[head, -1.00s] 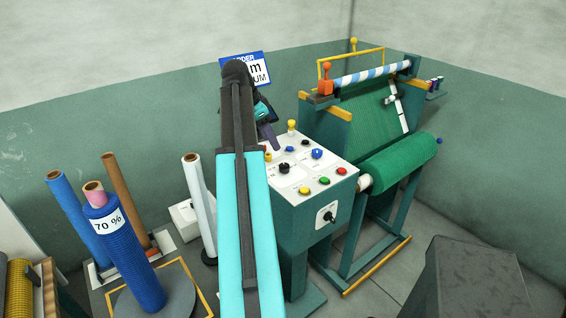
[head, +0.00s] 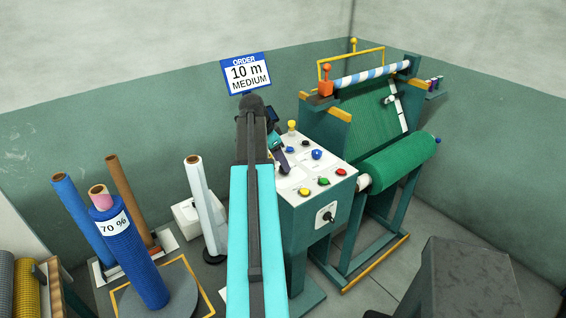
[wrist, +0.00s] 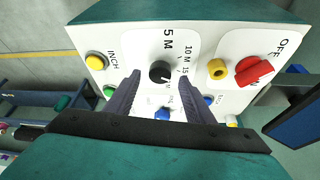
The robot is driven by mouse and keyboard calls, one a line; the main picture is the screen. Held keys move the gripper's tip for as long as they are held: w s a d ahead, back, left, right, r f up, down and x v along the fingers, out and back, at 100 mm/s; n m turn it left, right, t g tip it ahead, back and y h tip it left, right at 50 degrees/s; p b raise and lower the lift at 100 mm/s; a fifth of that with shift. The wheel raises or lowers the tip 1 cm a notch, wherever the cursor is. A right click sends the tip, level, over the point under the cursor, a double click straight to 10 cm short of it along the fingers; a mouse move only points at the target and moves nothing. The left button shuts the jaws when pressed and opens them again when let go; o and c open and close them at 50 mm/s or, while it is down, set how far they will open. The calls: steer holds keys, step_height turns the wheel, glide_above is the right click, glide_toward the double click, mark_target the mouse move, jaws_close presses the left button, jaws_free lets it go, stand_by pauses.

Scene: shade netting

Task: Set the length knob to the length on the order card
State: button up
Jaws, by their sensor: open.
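The order card (head: 246,74) stands behind the console and reads 10 m, MEDIUM. The length knob (wrist: 160,71) is a small black dial on the white panel in the wrist view, with 5 M and 10 M printed around it and a further label partly cut by my finger. A pale mark shows on the knob, but I cannot tell exactly which label it points to. My gripper (wrist: 159,80) is open, its two dark fingertips on either side of the knob; I cannot tell whether they touch it. In the head view my gripper (head: 280,160) hides this knob.
The console panel (head: 335,170) carries a red button (head: 323,181), a green button, yellow buttons and a blue knob (head: 317,154). A red switch (wrist: 254,70) marked OFF and a yellow knob (wrist: 217,69) lie right of my fingers.

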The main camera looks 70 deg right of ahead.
steer(key=shift+p+x, duration=0.3)
steer(key=shift+x, duration=0.9)
steer(key=c, duration=1.1)
steer(key=shift+o, duration=0.2)
steer(key=shift+s+n+b, duration=0.1)
steer(key=shift+n+b, duration=0.2)
steer(key=shift+n, duration=0.2)
steer(key=n+b, duration=0.1)
steer(key=n, duration=0.1)
steer(key=n+t+h+b, duration=0.1)
steer(key=shift+s+a+n+t, duration=0.15)
steer(key=shift+n+t, duration=0.15)
steer(key=shift+n, duration=0.1)
steer(key=shift+s+n+t+b, duration=0.1)
steer(key=shift+n+t+b, duration=0.55)
steer(key=shift+n, duration=1.85)
steer(key=shift+t+p, duration=0.3)
steer(key=shift+t, duration=0.05)
